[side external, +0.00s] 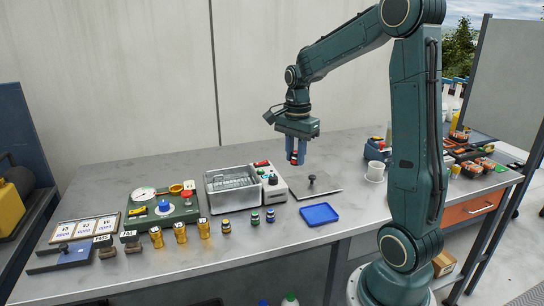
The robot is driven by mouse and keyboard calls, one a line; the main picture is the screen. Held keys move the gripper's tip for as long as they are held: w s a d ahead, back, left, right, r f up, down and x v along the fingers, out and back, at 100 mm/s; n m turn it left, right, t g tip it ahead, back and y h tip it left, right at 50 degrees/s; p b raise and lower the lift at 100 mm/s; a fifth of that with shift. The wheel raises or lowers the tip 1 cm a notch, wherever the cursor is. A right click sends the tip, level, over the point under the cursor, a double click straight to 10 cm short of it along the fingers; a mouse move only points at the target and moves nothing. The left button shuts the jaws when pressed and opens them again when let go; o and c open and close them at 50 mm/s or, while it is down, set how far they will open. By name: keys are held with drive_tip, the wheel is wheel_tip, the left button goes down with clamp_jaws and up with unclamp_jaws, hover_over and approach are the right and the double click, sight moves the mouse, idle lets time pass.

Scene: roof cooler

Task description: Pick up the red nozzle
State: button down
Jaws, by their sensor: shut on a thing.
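My gripper (297,159) points down above the back middle of the grey table, near the metal plate with a black knob. It is shut on the red nozzle (295,156), a small red piece showing between the fingertips. The fingers hide most of the nozzle. The nozzle appears to be held above the tabletop, clear of the things around it.
A metal basin unit (234,188) stands left of my gripper. A flat plate with a black knob (313,186) and a blue tray (319,214) lie in front. Several brass fittings (180,233) stand further left. A white cup (375,171) stands to the right.

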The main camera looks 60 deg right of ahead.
drive_tip(key=shift+r, duration=0.9)
